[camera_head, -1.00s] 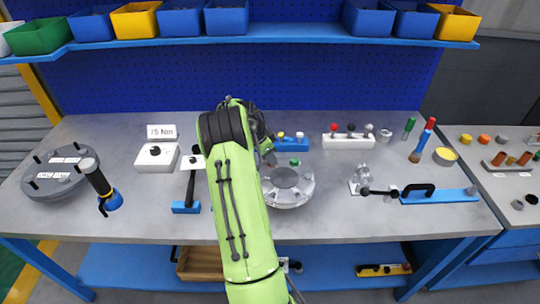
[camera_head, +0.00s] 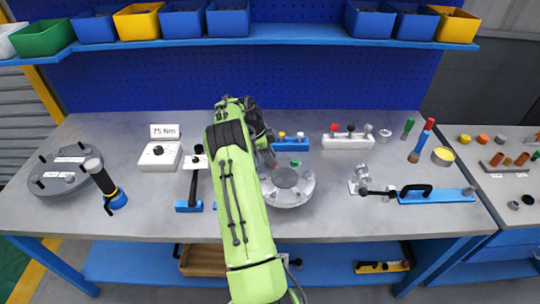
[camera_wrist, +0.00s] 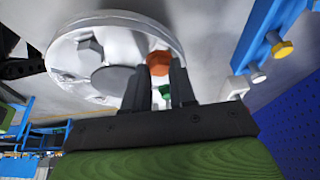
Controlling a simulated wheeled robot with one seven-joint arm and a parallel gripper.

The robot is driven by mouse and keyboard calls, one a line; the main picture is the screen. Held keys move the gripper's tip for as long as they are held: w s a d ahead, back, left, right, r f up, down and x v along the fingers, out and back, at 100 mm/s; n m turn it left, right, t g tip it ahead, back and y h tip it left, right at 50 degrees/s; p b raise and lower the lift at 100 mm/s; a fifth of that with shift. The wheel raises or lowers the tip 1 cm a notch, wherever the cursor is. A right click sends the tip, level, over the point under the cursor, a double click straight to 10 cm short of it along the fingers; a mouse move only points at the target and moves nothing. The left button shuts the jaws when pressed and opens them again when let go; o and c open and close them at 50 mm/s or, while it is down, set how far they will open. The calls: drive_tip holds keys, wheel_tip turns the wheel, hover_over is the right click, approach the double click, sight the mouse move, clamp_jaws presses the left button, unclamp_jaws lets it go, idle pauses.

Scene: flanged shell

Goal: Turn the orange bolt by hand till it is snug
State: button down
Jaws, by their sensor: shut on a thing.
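The flanged shell (camera_head: 288,194) is a round silver housing on the bench, partly behind my arm in the head view. It also shows from close up in the wrist view (camera_wrist: 75,62). The orange bolt (camera_wrist: 158,58) sits at the shell's rim, its head between my fingertips. My gripper (camera_wrist: 160,66) is shut on it, one dark finger on each side. A green bolt (camera_wrist: 164,92) shows beyond, between the fingers, and a grey bolt (camera_wrist: 90,48) stands on the flange. In the head view my arm hides the orange bolt, and I cannot see its thread or seating.
A blue rack (camera_head: 291,145) with coloured bolts stands close behind the shell. A white rack (camera_head: 348,141) is to its right. A clamp on a blue base (camera_head: 436,196) lies at right. A 75 Nm sign (camera_head: 165,131) stands left of my arm.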

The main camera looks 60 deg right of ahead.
drive_tip(key=shift+d+r, duration=0.15)
drive_tip(key=shift+r, duration=0.1)
drive_tip(key=c, duration=1.1)
unclamp_jaws()
drive_tip(key=shift+o, duration=0.9)
drive_tip(key=shift+f, duration=0.1)
drive_tip(key=p+v, duration=0.4)
drive_tip(key=v, duration=1.1)
drive_tip(key=shift+a+r, duration=0.3)
drive_tip(key=shift+r, duration=0.05)
drive_tip(key=shift+w, duration=0.2)
